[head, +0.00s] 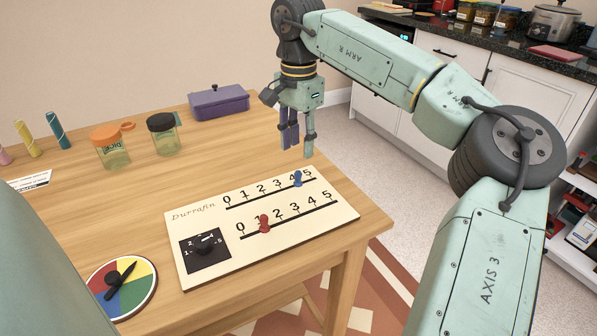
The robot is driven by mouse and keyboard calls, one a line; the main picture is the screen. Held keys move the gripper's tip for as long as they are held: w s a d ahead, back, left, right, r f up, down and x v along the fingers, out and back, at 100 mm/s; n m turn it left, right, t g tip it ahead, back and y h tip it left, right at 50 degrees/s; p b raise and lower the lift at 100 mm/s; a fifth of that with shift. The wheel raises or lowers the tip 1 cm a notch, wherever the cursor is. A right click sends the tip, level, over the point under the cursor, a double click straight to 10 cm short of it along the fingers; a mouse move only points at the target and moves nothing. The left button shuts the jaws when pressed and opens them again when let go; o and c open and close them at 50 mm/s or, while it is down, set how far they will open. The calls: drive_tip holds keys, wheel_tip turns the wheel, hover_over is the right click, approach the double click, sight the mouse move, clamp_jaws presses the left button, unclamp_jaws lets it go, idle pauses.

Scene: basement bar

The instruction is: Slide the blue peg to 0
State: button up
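The blue peg (297,178) stands upright in the upper slot of a cream board (340,212) marked "Durrafin". It is near the 4, which it partly covers, toward the 5 end. The 0 (227,200) of that row is at the slot's left end. A red peg (264,223) stands in the lower slot, around the 1 to 2 marks. My gripper (299,149) hangs above and behind the board's far right side, fingers pointing down. Its fingers look apart with nothing between them. It is clear of the blue peg.
A black dial (205,246) is on the board's left part. A colour wheel (121,287) lies at the front left. Two jars (112,150) (165,138) and a purple box (219,103) stand at the back. The table (215,160) is bare between the jars and the board.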

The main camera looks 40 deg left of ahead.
sight(298, 171)
wheel_tip(298, 171, down, 8)
drive_tip(key=shift+f, duration=0.2)
drive_tip(key=shift+c, duration=0.5)
clamp_jaws()
idle(0.5)
